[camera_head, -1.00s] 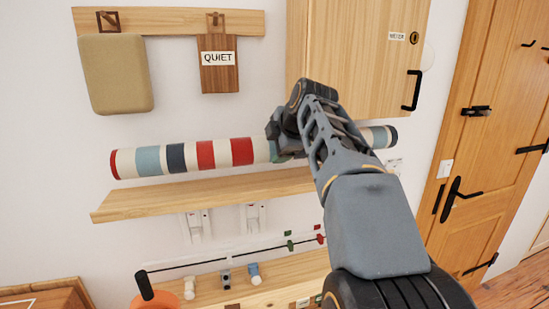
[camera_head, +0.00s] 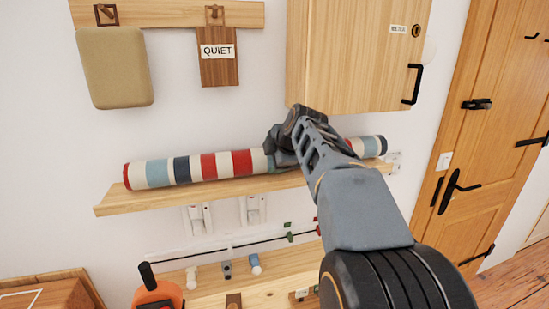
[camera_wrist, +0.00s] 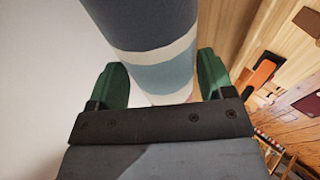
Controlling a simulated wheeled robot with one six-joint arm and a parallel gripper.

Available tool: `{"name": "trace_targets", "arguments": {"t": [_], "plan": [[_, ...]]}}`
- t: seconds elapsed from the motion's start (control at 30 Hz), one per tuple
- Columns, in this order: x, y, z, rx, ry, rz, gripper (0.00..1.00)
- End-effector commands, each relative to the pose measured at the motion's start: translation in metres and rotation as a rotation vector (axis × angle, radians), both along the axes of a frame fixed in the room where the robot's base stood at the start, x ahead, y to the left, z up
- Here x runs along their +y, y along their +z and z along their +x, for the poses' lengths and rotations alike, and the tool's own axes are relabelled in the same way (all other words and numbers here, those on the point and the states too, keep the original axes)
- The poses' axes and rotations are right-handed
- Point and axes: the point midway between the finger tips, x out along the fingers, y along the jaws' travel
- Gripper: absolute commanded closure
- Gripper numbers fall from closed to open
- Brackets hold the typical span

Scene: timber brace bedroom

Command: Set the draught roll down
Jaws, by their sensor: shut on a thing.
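The draught roll (camera_head: 210,167) is a long striped cylinder in red, cream, light blue and dark blue, with red at its left end. It lies lengthwise along the wooden shelf (camera_head: 160,205), low over its top. It looks to rest there, but I cannot tell whether it touches all along. My gripper (camera_head: 279,158) is shut on the roll right of its middle, and my arm hides part of it. In the wrist view the roll (camera_wrist: 160,62) passes between my green fingers (camera_wrist: 163,80), one on each side.
A wooden cabinet (camera_head: 355,55) hangs above the roll's right part. A khaki cushion (camera_head: 117,67) and a QUIET sign (camera_head: 218,55) hang from a peg rail above. Below are a black rod (camera_head: 225,251) and a lower ledge with small fittings. A wooden door (camera_head: 490,130) stands at right.

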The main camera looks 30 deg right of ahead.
Motion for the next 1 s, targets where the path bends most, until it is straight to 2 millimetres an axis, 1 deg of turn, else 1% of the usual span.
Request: {"name": "trace_targets", "arguments": {"t": [0.2, 0.37, 0.4, 0.5, 0.8, 0.87, 1.0], "plan": [[-0.001, -0.005, 0.004, -0.008, 0.000, -0.003, 0.86], [-0.001, -0.006, 0.004, -0.008, 0.000, -0.004, 0.86], [-0.001, -0.009, 0.004, 0.000, 0.001, -0.002, 0.22], [-0.001, -0.009, 0.004, 0.000, 0.001, -0.002, 0.14], [-0.001, -0.006, 0.001, -0.003, 0.000, -0.002, 0.14], [-0.001, -0.002, -0.003, -0.005, -0.001, -0.002, 0.14], [-0.001, 0.013, -0.021, -0.007, -0.002, -0.003, 0.14]]}}
